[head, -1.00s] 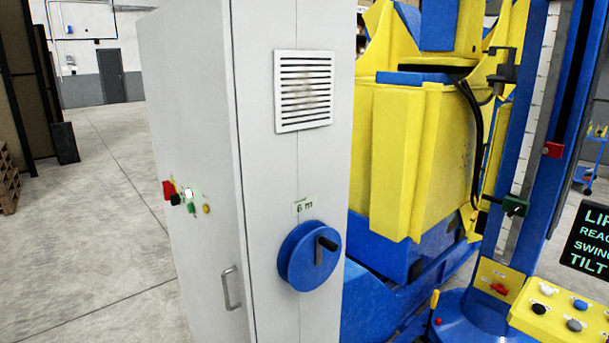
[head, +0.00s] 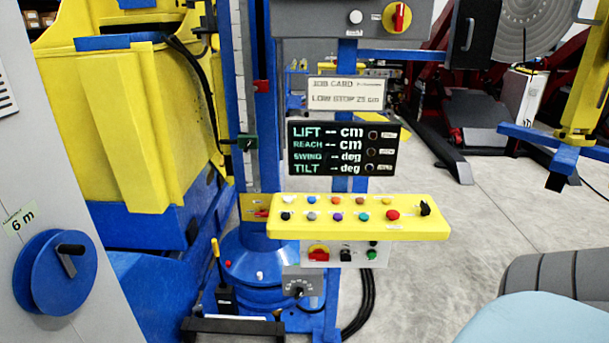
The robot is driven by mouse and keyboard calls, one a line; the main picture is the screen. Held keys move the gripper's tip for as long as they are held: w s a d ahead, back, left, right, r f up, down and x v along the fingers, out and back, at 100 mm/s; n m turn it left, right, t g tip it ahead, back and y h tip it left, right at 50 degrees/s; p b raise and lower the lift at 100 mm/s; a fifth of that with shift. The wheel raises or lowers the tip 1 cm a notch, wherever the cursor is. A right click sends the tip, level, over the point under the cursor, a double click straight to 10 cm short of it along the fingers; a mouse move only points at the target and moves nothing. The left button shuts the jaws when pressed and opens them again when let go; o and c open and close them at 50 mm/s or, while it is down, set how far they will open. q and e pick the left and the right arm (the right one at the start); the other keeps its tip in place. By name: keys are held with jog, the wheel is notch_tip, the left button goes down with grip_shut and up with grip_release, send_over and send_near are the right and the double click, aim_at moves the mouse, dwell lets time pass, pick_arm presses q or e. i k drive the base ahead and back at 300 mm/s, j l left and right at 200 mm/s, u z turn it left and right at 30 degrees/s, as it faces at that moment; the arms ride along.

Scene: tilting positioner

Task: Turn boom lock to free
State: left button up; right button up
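No label that I can read names the boom lock. A small red handle on a yellow plate (head: 260,211) sits on the blue column, left of the yellow control panel (head: 350,229); its label is too small to read. A red and yellow rotary switch (head: 398,17) is on the grey box at the top. A grey dial (head: 298,288) is lower down. A yellow-handled lever (head: 216,262) stands by the blue base. Neither gripper is in view.
A black display (head: 342,148) reads LIFT, REACH, SWING and TILT with dashes. The job card (head: 346,94) shows a low stop line. A grey cabinet with a blue handwheel (head: 52,272) stands at left. Black cables hang below the panel. Open floor (head: 425,255) lies to the right.

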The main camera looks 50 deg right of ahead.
aim_at(344, 257)
jog(key=z, duration=1.8)
